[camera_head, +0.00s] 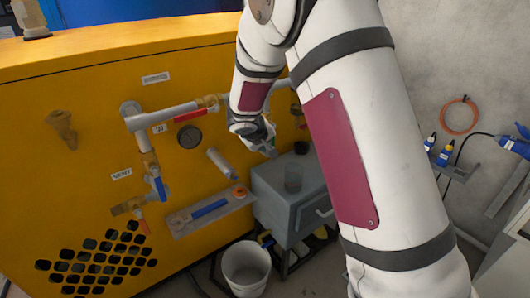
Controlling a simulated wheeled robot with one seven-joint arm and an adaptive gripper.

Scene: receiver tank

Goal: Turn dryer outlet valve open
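A yellow cabinet (60,130) carries grey pipework on its front. A valve with a red handle (190,113) sits on the upper horizontal pipe, its handle lying along the pipe. A valve with a blue handle (158,187) hangs on the vertical pipe, and a small red-handled valve (143,224) is below it. My gripper (266,148) is right of these valves, near the cabinet front and above a grey box. Its fingers are small and partly hidden, and their opening is unclear. My arm hides the pipework further right.
A dark gauge (190,137) is below the upper pipe. A small shelf (182,224) holds a blue bar-shaped item. A white bucket (246,267) stands on the floor. Bottles and an orange hose ring (460,115) are right.

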